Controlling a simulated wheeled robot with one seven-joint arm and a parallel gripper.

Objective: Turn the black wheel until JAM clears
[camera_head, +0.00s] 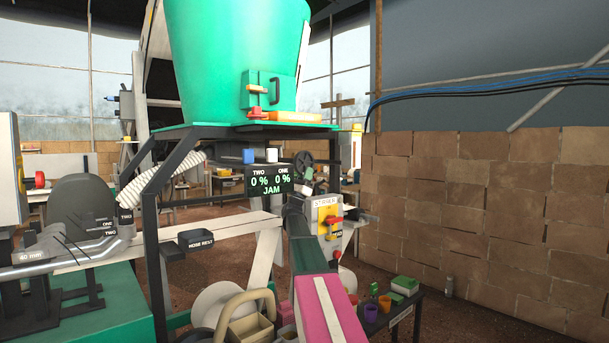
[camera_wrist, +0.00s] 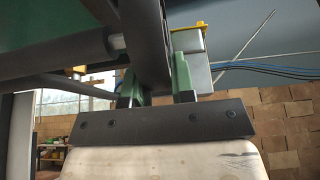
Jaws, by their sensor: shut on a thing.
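The black wheel (camera_head: 304,159) stands just right of the display, under the green hopper. In the wrist view its dark rim (camera_wrist: 153,40) passes between the two green fingers of my gripper (camera_wrist: 159,66), which is shut on it. The display (camera_head: 269,180) reads TWO 0 %, ONE 0 %, with JAM lit in green below.
A grey box with a red and yellow switch (camera_head: 330,219) stands close right of the wheel. A ribbed white hose (camera_head: 160,180) and black frame legs (camera_head: 151,230) are to the left. A low table with cups (camera_head: 396,318) stands at lower right, before a brick wall (camera_head: 480,210).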

